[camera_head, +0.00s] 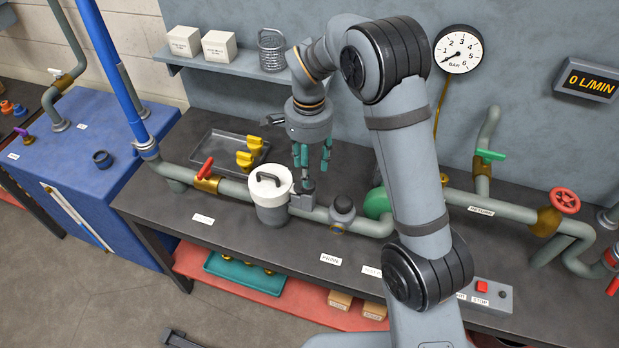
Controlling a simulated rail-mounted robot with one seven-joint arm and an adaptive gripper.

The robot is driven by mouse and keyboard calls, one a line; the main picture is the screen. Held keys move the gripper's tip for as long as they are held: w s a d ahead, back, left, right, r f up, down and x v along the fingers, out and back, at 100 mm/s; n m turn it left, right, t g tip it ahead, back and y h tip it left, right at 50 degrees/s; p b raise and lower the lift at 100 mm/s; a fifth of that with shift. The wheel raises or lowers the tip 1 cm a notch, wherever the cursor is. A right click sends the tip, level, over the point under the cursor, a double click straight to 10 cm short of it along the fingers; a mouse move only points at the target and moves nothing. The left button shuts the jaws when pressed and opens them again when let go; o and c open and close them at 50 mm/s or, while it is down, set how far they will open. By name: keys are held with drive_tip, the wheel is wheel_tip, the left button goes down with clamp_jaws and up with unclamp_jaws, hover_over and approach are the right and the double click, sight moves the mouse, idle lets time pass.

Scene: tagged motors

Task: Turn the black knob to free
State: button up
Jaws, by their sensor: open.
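A small black knob (308,187) stands on a grey block beside the white-lidded grey pot (272,203) on the pipe line. My gripper (313,171) points down with its teal fingers open, just above and around the top of this knob. I cannot tell whether the fingers touch it. No marking for the knob's position is readable.
The pot's lid and raised handle are close left of my gripper. A red-handled valve (206,172) and a tray (226,150) with yellow parts are further left. My arm hides part of the bench.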

wheel_tip(320, 180, down, 6)
drive_tip(key=shift+r+p, duration=0.15)
drive_tip(key=shift+p, duration=0.3)
drive_tip(key=c, duration=0.3)
drive_tip(key=shift+a, duration=0.1)
drive_tip(key=c, duration=0.8)
drive_tip(key=shift+c, duration=0.2)
